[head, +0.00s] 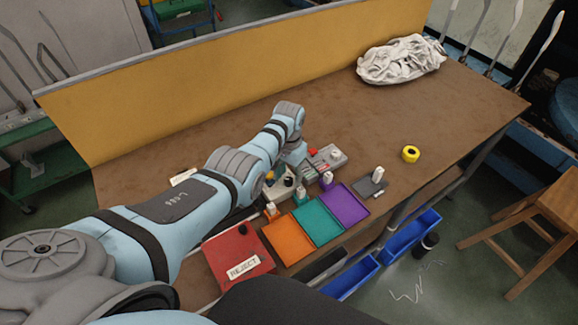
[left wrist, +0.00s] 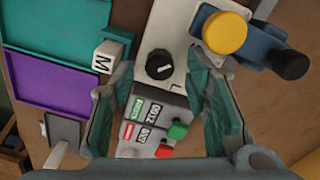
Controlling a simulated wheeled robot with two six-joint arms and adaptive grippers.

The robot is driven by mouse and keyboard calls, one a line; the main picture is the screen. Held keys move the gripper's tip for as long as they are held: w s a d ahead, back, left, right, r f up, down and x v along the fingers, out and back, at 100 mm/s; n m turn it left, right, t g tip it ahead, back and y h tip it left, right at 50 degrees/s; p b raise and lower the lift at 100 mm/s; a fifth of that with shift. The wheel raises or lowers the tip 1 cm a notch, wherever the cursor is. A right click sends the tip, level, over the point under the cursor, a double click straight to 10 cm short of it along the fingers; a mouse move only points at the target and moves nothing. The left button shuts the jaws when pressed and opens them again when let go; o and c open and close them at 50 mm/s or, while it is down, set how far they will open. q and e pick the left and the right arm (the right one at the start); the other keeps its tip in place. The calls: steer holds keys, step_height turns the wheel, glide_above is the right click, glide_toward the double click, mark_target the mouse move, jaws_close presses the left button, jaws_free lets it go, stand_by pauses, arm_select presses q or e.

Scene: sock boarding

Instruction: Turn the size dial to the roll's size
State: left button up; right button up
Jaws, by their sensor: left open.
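The size dial is a black knob with a white pointer line (left wrist: 159,65) on a pale box, with an "L" mark near its lower right side. In the head view the dial (head: 288,182) shows small beside my left gripper (head: 294,160). My left gripper is open; in the left wrist view its teal-padded fingers (left wrist: 160,68) stand on either side of the dial. I cannot tell whether they touch it. A yellow ring-shaped roll (head: 411,153) lies on the table to the right. No size mark on it is readable.
A panel with green and red buttons (left wrist: 165,140) adjoins the dial box. A yellow knob (left wrist: 224,33) and a black cylinder (left wrist: 290,64) stand close by. Orange (head: 287,240), teal (head: 318,222) and purple (head: 345,205) trays line the front, with an "M" block (left wrist: 107,57).

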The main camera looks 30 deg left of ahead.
mark_target(289, 179)
arm_select(q)
step_height(289, 179, up, 11)
steer(key=shift+r, duration=0.2)
steer(key=shift+f, duration=0.1)
